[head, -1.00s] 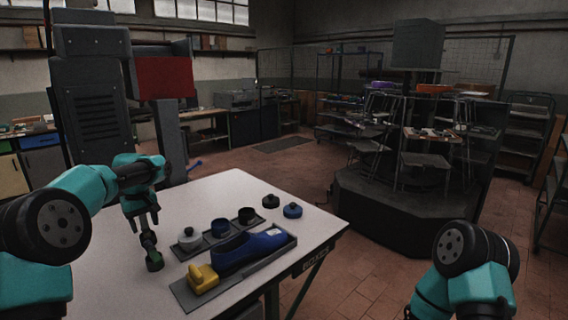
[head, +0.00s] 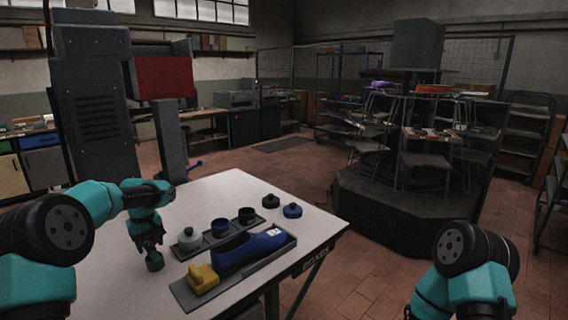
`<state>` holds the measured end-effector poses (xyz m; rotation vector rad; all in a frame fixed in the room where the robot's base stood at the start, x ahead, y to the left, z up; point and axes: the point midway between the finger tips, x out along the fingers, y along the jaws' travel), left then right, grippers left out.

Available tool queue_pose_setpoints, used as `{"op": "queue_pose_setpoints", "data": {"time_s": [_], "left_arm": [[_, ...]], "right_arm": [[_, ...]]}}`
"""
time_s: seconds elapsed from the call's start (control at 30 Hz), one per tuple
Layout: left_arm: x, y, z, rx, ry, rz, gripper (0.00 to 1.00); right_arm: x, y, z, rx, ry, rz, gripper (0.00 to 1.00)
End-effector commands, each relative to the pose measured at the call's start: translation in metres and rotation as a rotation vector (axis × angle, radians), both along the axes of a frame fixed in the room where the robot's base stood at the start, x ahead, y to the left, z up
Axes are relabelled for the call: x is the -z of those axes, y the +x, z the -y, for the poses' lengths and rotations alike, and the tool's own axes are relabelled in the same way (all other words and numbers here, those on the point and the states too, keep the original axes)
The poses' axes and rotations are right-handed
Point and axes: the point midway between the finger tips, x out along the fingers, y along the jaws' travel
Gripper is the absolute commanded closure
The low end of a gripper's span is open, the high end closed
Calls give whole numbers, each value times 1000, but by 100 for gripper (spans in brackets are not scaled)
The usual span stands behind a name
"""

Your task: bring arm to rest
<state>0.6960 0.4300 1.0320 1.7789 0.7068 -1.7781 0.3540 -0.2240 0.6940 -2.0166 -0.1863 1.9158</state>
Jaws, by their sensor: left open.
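My left gripper (head: 147,241) is open, pointing down over the left part of the white table (head: 110,283). A small dark green-black tool (head: 155,262) stands just below it; its upper part is hidden by the gripper, and I cannot tell whether they touch. A blue shoe-shaped last (head: 248,250) lies in a grey tray (head: 184,294), with a yellow block (head: 202,279) at its near end. My right gripper is out of view; only links of my right arm show at the lower right.
A dark strip tray behind the last holds a pale-grey knobbed piece (head: 189,238), a blue one (head: 220,227) and a black one (head: 246,215). Two round pieces, black (head: 271,201) and blue (head: 292,210), sit on the table's far right. The table's left front is clear.

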Motion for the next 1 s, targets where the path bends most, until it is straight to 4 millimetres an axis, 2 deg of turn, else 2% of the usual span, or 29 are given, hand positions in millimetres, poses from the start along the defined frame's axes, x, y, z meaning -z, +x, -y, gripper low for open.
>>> {"op": "queue_pose_setpoints", "data": {"time_s": [0.1, 0.43, 1.0], "left_arm": [[19, 0, 0, 1, -1, -2, 45], [-23, 0, 0, 0, 1, 2, 45], [-28, -49, 31, 3, -1, -1, 45]], "right_arm": [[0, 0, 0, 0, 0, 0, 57], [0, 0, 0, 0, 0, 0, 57], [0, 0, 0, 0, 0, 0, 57]]}}
